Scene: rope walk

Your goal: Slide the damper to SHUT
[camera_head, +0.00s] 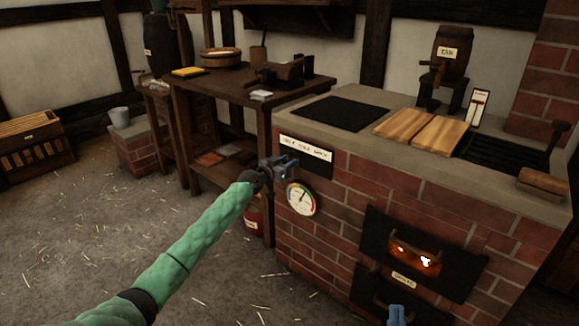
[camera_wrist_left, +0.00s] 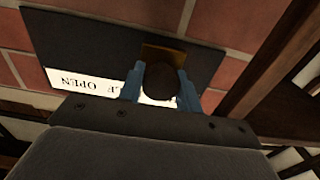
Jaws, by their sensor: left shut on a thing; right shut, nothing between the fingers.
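The damper is a dark plate (camera_head: 318,168) on the front of the brick stove, with a white label strip (camera_head: 306,148) marked with its positions, OPEN at the right end. My left gripper (camera_head: 284,167) is at the plate's left end, away from OPEN. In the left wrist view it is shut on the round dark damper knob (camera_wrist_left: 161,82), in front of a brown slider piece (camera_wrist_left: 163,53). The knob and fingers hide part of the label, which appears upside down there. My right gripper (camera_head: 397,314) shows only its blue tips at the bottom edge, shut and empty.
A round gauge (camera_head: 301,199) sits just below the damper. The firebox opening (camera_head: 415,257) glows at lower right. Wooden boards (camera_head: 421,129) and a barrel (camera_head: 452,50) are on the stove top. A wooden bench (camera_head: 240,88) stands to the left, with open floor before it.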

